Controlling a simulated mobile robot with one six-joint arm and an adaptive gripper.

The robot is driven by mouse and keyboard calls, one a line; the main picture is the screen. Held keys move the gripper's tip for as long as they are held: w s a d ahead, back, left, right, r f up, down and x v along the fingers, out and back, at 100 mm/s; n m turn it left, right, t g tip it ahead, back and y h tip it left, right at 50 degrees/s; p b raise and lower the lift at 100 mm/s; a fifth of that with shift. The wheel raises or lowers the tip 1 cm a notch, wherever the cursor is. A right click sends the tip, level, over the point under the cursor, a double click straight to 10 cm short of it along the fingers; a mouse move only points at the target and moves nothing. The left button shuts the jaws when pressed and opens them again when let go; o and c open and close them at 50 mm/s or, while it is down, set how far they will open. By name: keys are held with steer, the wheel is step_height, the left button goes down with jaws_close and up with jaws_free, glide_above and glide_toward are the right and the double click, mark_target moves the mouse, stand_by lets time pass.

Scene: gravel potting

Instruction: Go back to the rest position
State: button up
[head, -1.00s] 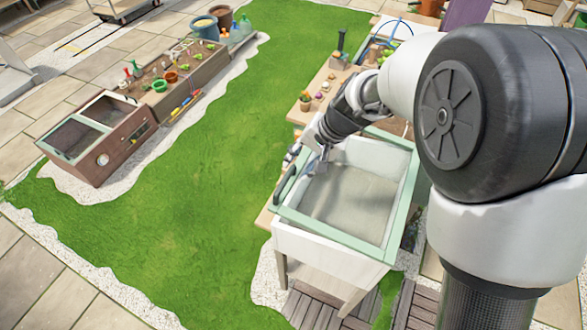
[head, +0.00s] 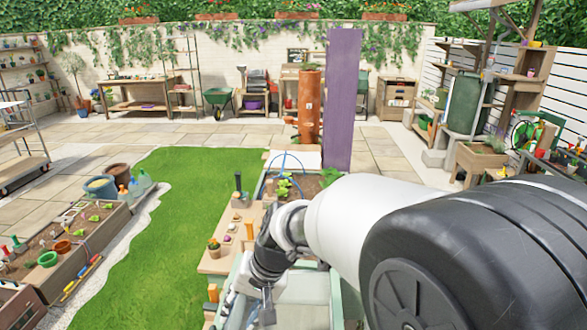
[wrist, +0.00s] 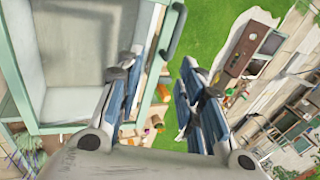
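My gripper (wrist: 162,95) is open in the wrist view, with nothing between its two blue-padded fingers. In the head view my gripper (head: 262,306) hangs at the lower middle, over the near end of the wooden bench and the pale green-framed bin (head: 298,292). My arm covers much of the right part of the head view and hides part of the bin.
A planter bed (head: 300,185) and a purple panel (head: 342,95) stand beyond the arm. A small potted plant (head: 214,247) sits on the bench (head: 221,262). The lawn (head: 170,225) on the left is open. A long raised planter (head: 75,248) lies past it.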

steer(key=s+d+r+t+h, duration=0.1)
steer(key=s+d+r, duration=0.3)
steer(key=d, duration=0.4)
steer(key=s+d+r+t+h, duration=0.1)
steer(key=s+d+r, duration=0.35)
steer(key=d, duration=0.25)
steer(key=s+d+t+h, duration=0.1)
steer(key=s+d+h, duration=0.1)
steer(key=s+d, duration=0.9)
steer(key=shift+r+t+h, duration=0.25)
steer(key=shift+t+h, duration=0.05)
steer(key=shift+t, duration=0.1)
